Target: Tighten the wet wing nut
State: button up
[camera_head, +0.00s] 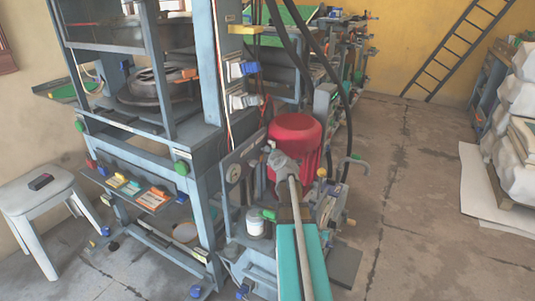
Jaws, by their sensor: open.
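I cannot make out a wing nut or any wet surface on one at this size. The plate press (212,135) is a blue-grey steel frame filling the left and middle of the head view. Small coloured knobs and fittings stick out of it, including a green knob (182,168) on its front corner and blue-and-white clamps (243,70) on its right post. I cannot tell whether any of these is the wing nut. My gripper does not show in this view.
A grey stool (45,192) is at left. White sacks (515,120) and a ladder (455,50) are at right. The concrete floor (420,215) at right is mostly clear.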

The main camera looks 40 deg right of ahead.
jog(key=shift+w+d+f, duration=0.15)
jog(key=shift+w+d, duration=0.1)
jog(key=shift+w, duration=0.35)
jog(key=c, duration=1.2)
jog(key=shift+o, duration=0.2)
jog(key=shift+p, duration=0.55)
jog(key=shift+r+m+g+y+p, duration=0.2)
jog(key=shift+m+g+y+p, duration=0.2)
jog(key=shift+m+g+p, duration=0.15)
jog(key=shift+f+m+g+y+p, duration=0.25)
jog(key=shift+m+y+p, duration=0.15)
jog(key=shift+p, duration=0.1)
